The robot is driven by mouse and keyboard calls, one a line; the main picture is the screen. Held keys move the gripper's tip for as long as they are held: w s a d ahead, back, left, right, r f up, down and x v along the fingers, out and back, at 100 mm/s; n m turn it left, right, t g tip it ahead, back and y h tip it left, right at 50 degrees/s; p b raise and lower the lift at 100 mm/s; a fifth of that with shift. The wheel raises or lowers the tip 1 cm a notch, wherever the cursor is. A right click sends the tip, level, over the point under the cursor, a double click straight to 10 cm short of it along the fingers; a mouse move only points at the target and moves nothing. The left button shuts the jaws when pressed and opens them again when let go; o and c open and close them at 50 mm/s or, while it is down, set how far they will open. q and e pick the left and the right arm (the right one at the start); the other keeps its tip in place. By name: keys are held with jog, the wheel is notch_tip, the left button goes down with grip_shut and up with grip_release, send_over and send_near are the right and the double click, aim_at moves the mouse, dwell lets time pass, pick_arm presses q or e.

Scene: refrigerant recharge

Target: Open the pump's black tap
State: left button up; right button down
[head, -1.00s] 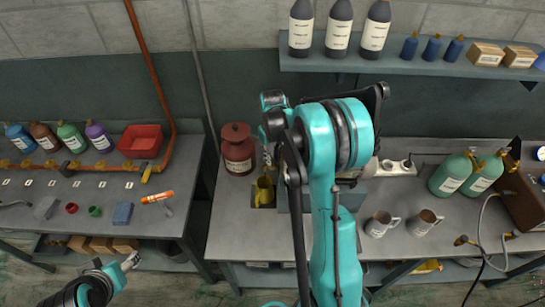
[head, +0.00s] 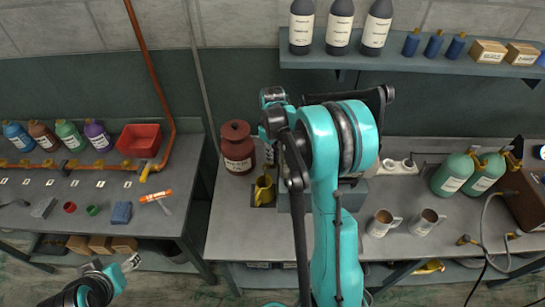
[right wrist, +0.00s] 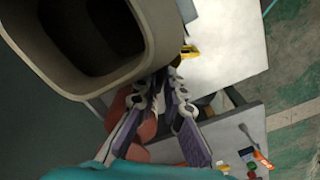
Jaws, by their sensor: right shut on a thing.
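My right arm covers the middle of the head view and hides most of the grey-blue pump body (head: 284,201) behind it. My right gripper (head: 269,157) is by the pump's left side, above a yellow jug (head: 264,190). In the right wrist view its fingers (right wrist: 168,84) are closed together beside a large beige hollow housing (right wrist: 160,25). The black tap between the fingertips cannot be made out clearly. My left gripper (head: 131,262) is at the lower left of the head view, away from the pump; its jaw opening is unclear.
A red-brown labelled jar (head: 238,148) stands close left of the right gripper. Two mugs (head: 383,223) and green cylinders (head: 453,174) stand to the right. A shelf (head: 400,64) with bottles is above. The left bench (head: 100,220) holds bottles and a red bin (head: 139,140).

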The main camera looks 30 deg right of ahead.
jog(key=n+b, duration=0.1)
jog(key=n, duration=0.4)
dwell(0.5)
jog(key=c, duration=1.9)
grip_release()
notch_tip(320, 180, up, 12)
